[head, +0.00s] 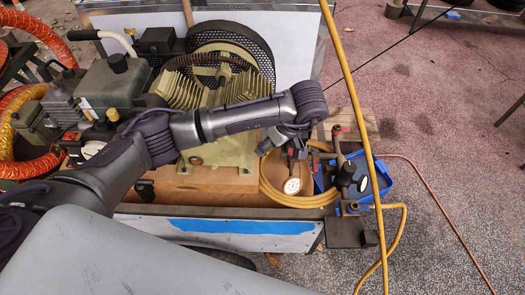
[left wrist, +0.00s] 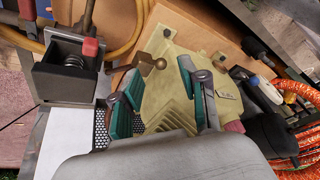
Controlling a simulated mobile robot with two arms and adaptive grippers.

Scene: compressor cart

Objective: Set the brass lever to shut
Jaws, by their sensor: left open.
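The brass lever (left wrist: 146,64) shows in the left wrist view as a short brownish arm with a round brass knob at its end. In the picture its knob lies between the tips of my left gripper (left wrist: 160,70), nearer the left finger. The teal-padded fingers are apart, with nothing clamped between them. I cannot tell whether they touch the lever. In the head view my left gripper (head: 288,147) hangs over the right side of the compressor cart, by the pump block. I cannot make out the lever there. My right gripper is not in view.
A round gauge (head: 292,186) and coiled yellow hose (head: 268,180) lie close below the left gripper. A blue tray (head: 383,178) stands to the right. A dark box with a spring (left wrist: 75,75) is left of the fingers. The ribbed compressor (head: 195,85) lies behind my arm.

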